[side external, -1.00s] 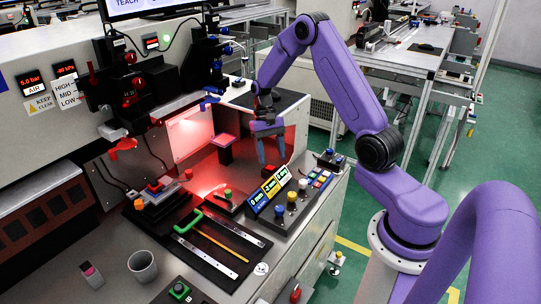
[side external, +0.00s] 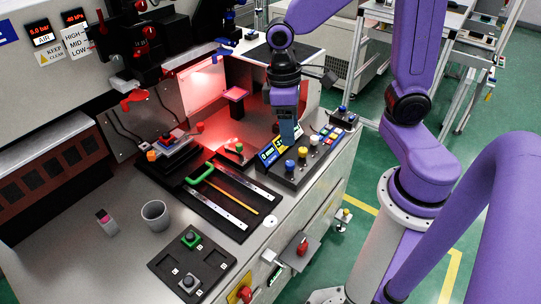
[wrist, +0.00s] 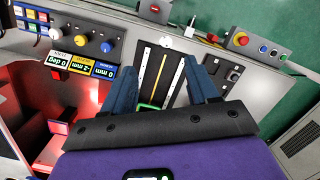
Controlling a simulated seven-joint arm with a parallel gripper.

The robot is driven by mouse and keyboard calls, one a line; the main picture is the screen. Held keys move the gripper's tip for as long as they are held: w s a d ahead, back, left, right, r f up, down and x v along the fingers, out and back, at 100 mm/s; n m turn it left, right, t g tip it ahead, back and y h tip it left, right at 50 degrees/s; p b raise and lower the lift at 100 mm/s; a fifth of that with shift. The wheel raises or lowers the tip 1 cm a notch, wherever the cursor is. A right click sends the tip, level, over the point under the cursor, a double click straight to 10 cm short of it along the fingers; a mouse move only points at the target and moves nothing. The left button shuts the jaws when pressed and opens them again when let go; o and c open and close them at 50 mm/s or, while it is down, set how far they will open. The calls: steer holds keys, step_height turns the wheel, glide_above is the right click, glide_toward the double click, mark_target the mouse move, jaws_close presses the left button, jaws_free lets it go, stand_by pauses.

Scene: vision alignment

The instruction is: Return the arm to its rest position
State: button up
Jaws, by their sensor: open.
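My purple arm reaches in from the right in the side external view. My gripper (side external: 286,131) points down above the control panel with coloured knobs (side external: 302,157), near its displays. In the wrist view my gripper (wrist: 162,82) has its two blue fingers spread apart with nothing between them. Beyond the fingers is the black tool tray (wrist: 146,62). Whether the fingertips touch anything is not clear from the side; the wrist view shows them apart from the tray.
The black tray (side external: 213,214) holds a green-handled tool, steel rulers and a yellow strip. A grey cup (side external: 155,215) and a black button box (side external: 190,264) stand in front. A red-lit station (side external: 236,93) is behind. A red emergency button (wrist: 241,38) shows in the wrist view.

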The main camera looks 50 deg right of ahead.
steer(key=s+r+n+t, duration=0.1)
steer(key=s+r+n, duration=0.1)
steer(key=s+n, duration=0.5)
steer(key=shift+s+a+t+y, duration=0.3)
steer(key=shift+s+y, duration=0.1)
steer(key=shift+s, duration=2.65)
